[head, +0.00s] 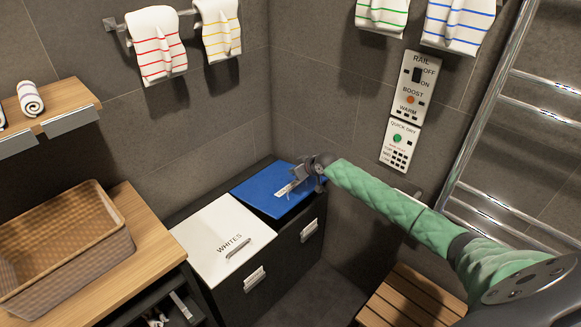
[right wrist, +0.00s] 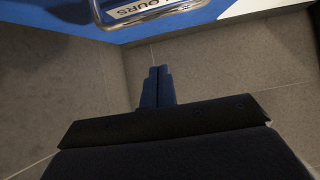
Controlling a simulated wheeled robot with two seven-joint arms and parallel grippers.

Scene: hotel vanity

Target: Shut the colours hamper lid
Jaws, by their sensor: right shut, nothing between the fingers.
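The colours hamper lid (head: 262,199) is blue and lies nearly flat on the dark hamper unit, behind the white lid. A dark wedge shows along its edge, and I cannot tell if it is fully down. In the right wrist view, its blue surface (right wrist: 235,10) runs along the top, with a metal handle (right wrist: 158,16) and a partly cut-off "COLOURS" label (right wrist: 136,7). My right gripper (head: 303,174) is at the lid's right side, by the handle. Its fingers (right wrist: 157,86) are shut and empty, apart from the handle in the wrist view. My left gripper is not in view.
The white "WHITES" lid (head: 215,235) lies flat beside the blue one. A wicker basket (head: 75,245) stands on the wooden counter (head: 145,235) at left. A towel rail (head: 480,130) and slatted wooden bench (head: 415,298) are at right. A wall panel (head: 405,110) hangs behind my arm.

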